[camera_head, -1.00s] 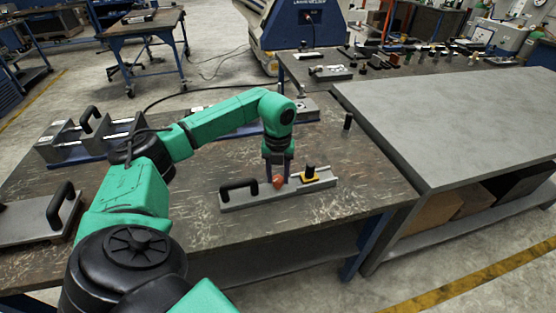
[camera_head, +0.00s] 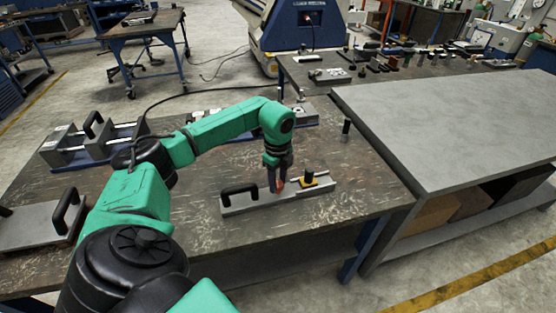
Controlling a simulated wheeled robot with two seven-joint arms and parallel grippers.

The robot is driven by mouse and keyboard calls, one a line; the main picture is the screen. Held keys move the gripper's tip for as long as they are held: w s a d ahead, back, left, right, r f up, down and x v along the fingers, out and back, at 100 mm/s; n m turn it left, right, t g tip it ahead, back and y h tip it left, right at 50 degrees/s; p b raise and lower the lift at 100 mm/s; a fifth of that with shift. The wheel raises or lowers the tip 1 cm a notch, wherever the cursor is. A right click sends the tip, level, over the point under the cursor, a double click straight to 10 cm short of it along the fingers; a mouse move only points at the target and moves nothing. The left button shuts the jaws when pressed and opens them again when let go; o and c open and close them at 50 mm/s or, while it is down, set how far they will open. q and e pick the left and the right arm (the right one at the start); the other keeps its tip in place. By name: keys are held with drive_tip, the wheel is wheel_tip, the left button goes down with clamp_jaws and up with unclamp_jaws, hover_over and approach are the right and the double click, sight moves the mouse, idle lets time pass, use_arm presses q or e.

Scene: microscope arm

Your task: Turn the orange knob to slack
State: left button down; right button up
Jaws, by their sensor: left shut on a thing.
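The orange knob (camera_head: 280,185) sits on a grey metal bar fixture (camera_head: 246,205) on the brown worktable, mostly hidden by my fingers. The fixture has a black handle (camera_head: 239,193) at its left end and a black post on a yellow base (camera_head: 309,178) at its right. My left gripper (camera_head: 277,184) points down from above and is shut on the orange knob. My right gripper is not in view.
A grey fixture with black handle (camera_head: 92,145) stands at the table's back left, and a grey plate with a handle (camera_head: 40,220) lies at the left. A small black cylinder (camera_head: 346,126) stands behind on the right. A grey bench (camera_head: 450,125) adjoins the right side.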

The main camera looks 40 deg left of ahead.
sight(278, 184)
use_arm(q)
drive_tip(key=shift+n, duration=1.1)
drive_tip(key=shift+c, duration=2.1)
unclamp_jaws()
drive_tip(key=shift+r, duration=0.1)
wheel_tip(278, 184, up, 14)
drive_tip(key=shift+r+b, duration=0.25)
drive_tip(key=shift+b, duration=0.15)
drive_tip(key=shift+f, duration=0.1)
